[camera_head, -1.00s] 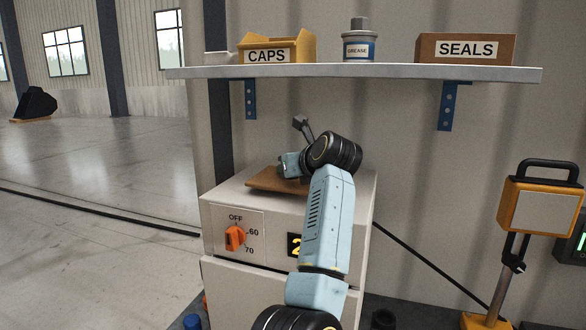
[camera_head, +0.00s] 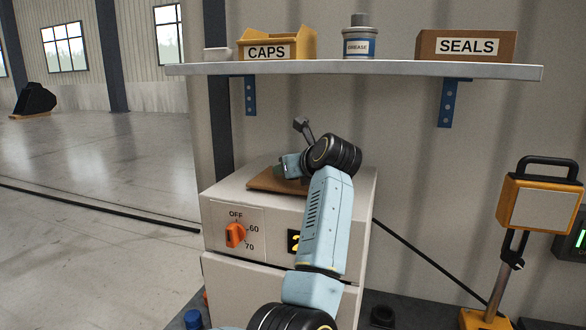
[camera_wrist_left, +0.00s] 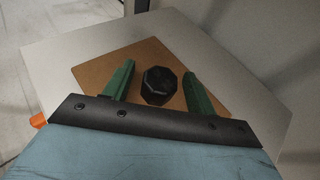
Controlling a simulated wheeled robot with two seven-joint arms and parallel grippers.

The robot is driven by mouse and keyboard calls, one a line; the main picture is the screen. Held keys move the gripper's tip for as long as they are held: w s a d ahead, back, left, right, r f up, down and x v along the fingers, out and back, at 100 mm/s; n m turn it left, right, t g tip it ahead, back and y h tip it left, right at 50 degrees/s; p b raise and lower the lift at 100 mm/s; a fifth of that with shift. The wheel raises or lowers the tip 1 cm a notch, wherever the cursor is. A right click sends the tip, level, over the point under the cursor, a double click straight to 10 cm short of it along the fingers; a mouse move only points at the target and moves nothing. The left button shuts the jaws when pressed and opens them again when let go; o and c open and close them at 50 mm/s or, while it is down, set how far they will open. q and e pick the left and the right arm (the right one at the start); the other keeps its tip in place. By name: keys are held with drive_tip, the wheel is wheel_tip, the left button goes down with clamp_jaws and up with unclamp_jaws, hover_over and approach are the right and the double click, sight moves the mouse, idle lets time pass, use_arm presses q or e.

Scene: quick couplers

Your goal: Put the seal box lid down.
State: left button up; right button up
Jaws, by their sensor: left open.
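The lid, a flat brown square plate (camera_head: 262,182), lies on top of the white cabinet. In the left wrist view the lid (camera_wrist_left: 92,72) has a black faceted knob (camera_wrist_left: 158,86) near its middle. My left gripper (camera_wrist_left: 158,70) is open, with one green finger on each side of the knob and a gap on both sides. In the head view my left gripper (camera_head: 283,172) is low over the lid, and my wrist hides part of both. The brown seal box (camera_head: 425,48), labelled SEALS, stands on the shelf. My right gripper is not in view.
The wall shelf (camera_head: 350,70) also carries a yellow CAPS box (camera_head: 303,46) and a grease can (camera_head: 359,40). The cabinet front (camera_head: 265,215) has an orange dial (camera_head: 235,235). A yellow-framed panel on a stand (camera_head: 540,207) is at the right.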

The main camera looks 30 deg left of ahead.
use_arm(q)
drive_tip(key=b+v, duration=0.2)
drive_tip(key=v, duration=1)
drive_tip(key=shift+r, duration=0.1)
